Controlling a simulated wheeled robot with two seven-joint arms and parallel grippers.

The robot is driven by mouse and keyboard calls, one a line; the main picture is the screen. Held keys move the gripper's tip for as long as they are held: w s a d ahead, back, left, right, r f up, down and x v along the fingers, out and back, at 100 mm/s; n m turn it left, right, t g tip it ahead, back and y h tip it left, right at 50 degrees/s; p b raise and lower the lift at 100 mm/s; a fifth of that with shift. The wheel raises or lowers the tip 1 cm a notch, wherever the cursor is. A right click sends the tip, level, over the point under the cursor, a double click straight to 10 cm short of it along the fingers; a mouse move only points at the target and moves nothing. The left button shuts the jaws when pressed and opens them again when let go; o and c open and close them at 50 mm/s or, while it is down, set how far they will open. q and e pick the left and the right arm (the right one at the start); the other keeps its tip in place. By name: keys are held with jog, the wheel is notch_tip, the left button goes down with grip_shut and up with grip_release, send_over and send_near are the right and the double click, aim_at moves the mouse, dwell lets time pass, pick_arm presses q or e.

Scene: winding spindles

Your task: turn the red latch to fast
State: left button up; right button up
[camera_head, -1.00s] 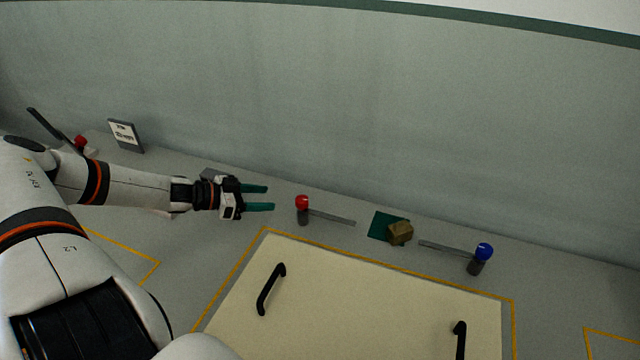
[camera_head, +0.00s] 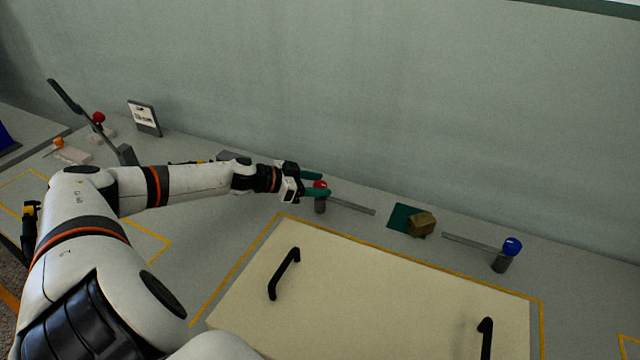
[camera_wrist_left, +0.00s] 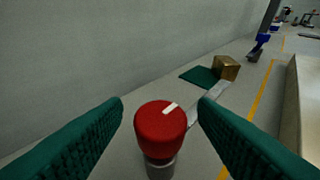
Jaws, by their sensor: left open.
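The red latch (camera_head: 320,184) is a red knob on a short grey post, with a flat grey bar (camera_head: 350,205) reaching right from it. In the left wrist view the red knob (camera_wrist_left: 161,128) stands between my two green fingers, with a white mark on its top; I see space on both sides of it. My left gripper (camera_head: 316,184) is open around the knob, and its fingers partly hide the knob in the head view. My right gripper is not in view.
A blue knob (camera_head: 512,246) with a grey bar stands to the right. A brown block (camera_head: 421,224) sits by a green square (camera_head: 402,215) between the two latches. A cream panel (camera_head: 380,290) with black handles lies in front. A small sign (camera_head: 145,117) stands at the back left.

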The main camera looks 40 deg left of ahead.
pick_arm(q)
jog(key=shift+w+d+f, duration=0.2)
jog(key=shift+w+d, duration=0.1)
jog(key=shift+w, duration=0.25)
grip_shut()
